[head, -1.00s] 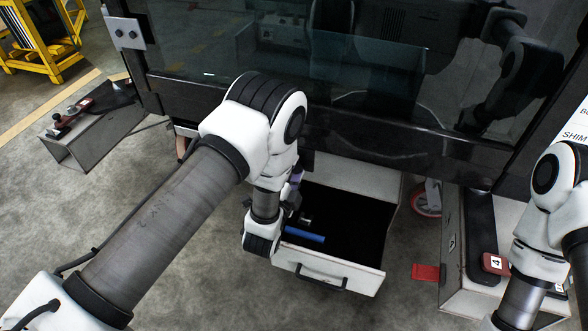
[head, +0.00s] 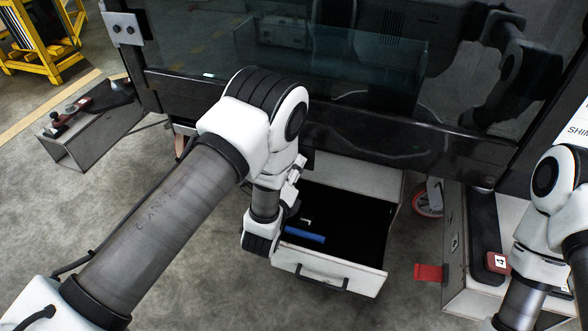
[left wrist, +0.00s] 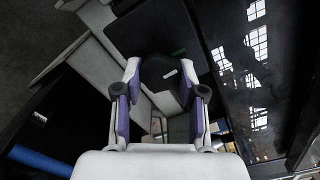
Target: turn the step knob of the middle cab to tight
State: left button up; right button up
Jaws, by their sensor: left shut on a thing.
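The dark step knob (left wrist: 158,72) with a short white mark shows in the left wrist view between my fingers. My left gripper (left wrist: 160,80), with purple pads, is shut on it, one finger at each side. In the head view my left gripper (head: 291,188) is small, beside the open drawer's left side and below the dark glass front, and the knob is hidden there. I cannot read the knob's scale. My right arm comes in at the right edge, but its gripper is out of view.
An open white drawer (head: 325,277) with a dark inside holds a blue cylinder (head: 304,235). A red caster (head: 427,200) stands between.

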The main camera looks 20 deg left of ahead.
pick_arm(q)
jog(key=shift+m, duration=0.6)
jog(key=o, duration=1.2)
jog(key=shift+c, duration=0.2)
jog(key=s, duration=0.7)
jog(key=shift+s, duration=0.25)
jog(key=shift+a+f, duration=0.1)
jog(key=shift+a, duration=0.05)
